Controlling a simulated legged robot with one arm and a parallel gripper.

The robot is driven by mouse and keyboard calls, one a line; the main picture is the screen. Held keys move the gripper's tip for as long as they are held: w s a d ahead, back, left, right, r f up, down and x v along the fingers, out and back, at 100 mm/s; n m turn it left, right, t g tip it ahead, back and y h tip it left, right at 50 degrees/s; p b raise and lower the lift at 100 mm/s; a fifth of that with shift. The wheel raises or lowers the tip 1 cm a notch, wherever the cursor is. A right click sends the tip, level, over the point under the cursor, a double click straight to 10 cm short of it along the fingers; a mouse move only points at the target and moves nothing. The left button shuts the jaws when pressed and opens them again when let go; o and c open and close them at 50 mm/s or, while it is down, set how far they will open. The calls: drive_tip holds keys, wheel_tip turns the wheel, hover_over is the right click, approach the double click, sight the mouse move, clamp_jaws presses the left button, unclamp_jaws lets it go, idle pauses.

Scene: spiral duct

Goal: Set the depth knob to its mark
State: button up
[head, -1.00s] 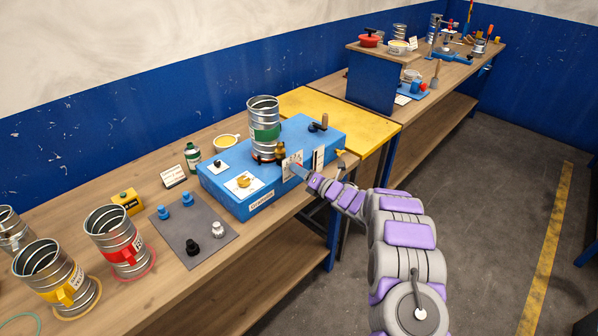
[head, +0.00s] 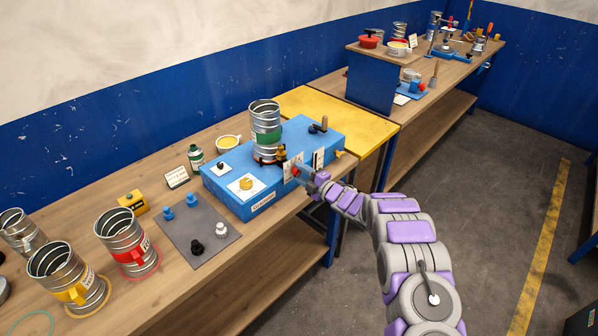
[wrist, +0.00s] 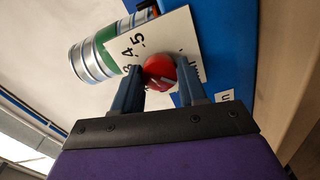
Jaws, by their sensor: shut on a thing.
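A red round knob (wrist: 158,72) sits on a white dial plate (wrist: 168,36) in the wrist view. Printed 4 and 5 show on the plate; other marks are partly hidden by my fingers and the knob. My gripper (wrist: 161,80) is shut on the red knob, one finger on each side of it. In the head view the gripper (head: 305,172) is at the front face of the blue machine box (head: 227,184), and the knob shows only as a small red spot. The knob's pointer and the mark cannot be read clearly.
A metal duct with a green band (head: 266,128) stands on the box. A yellow knob (head: 246,184) is on its top left, and a black lever (head: 320,126) on its top right. A grey mat (head: 206,238) with small knobs and banded ducts lie left.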

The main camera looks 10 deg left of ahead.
drive_tip(key=m, duration=0.2)
drive_tip(key=m+p, duration=0.1)
drive_tip(key=m, duration=0.1)
drive_tip(key=m+p, duration=0.1)
drive_tip(key=shift+d+f+m, duration=0.2)
drive_tip(key=shift+d+m, duration=0.15)
drive_tip(key=shift+m, duration=0.05)
drive_tip(key=m+p, duration=0.1)
drive_tip(key=m, duration=0.5)
drive_tip(key=shift+a+p, duration=0.1)
drive_tip(key=shift+p, duration=0.3)
drive_tip(key=m+p, duration=0.1)
drive_tip(key=m, duration=0.5)
drive_tip(key=shift+a+m, duration=0.1)
drive_tip(key=shift+m, duration=0.2)
drive_tip(key=m, duration=0.5)
drive_tip(key=shift+s+p, duration=0.1)
drive_tip(key=shift+p, duration=0.3)
drive_tip(key=shift+m, duration=0.3)
drive_tip(key=o, duration=1.1)
drive_tip(key=shift+a, duration=0.1)
drive_tip(key=shift+c, duration=0.2)
